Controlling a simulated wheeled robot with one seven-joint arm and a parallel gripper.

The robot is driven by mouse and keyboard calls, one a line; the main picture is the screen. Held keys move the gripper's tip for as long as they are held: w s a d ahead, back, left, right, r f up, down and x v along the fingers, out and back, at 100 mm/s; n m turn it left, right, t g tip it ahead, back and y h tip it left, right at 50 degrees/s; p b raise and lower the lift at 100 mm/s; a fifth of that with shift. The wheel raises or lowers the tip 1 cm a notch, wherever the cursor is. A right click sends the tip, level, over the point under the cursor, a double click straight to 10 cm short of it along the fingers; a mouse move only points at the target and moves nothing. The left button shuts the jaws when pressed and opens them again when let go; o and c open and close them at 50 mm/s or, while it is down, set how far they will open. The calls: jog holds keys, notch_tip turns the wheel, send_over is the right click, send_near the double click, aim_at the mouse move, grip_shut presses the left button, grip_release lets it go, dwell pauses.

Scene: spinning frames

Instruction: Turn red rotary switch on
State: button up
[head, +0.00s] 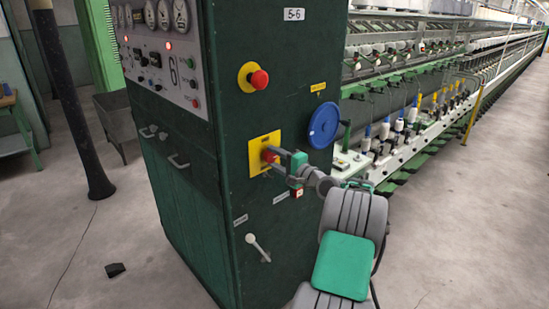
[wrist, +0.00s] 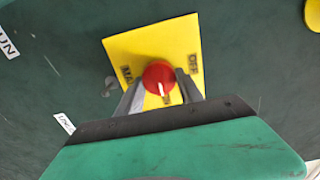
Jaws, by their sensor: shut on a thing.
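The red rotary switch (wrist: 158,75) is a round knob with a white pointer line, on a yellow plate (wrist: 120,45) with dark lettering; "OFF" can be read on it. In the wrist view the pointer line is near the knob's lower edge. In the head view the knob (head: 268,156) and yellow plate (head: 257,143) are on the side of the dark green cabinet. My gripper (wrist: 160,88) has one finger on each side of the knob and is shut on it. Its fingers also show at the knob in the head view (head: 272,156). Part of the plate's lettering is hidden by the fingers.
A red push button on yellow (head: 258,79) is above the switch. A blue handwheel (head: 324,125) is to the right, and a white lever (head: 258,248) is below. Spinning frames (head: 420,110) run along the right.

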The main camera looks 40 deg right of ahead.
jog(key=o, duration=1.3)
jog(key=shift+o, duration=0.2)
jog(key=s+b, duration=0.2)
jog(key=s, duration=0.5)
jog(key=shift+s+d, duration=0.15)
jog(key=shift+s, duration=0.25)
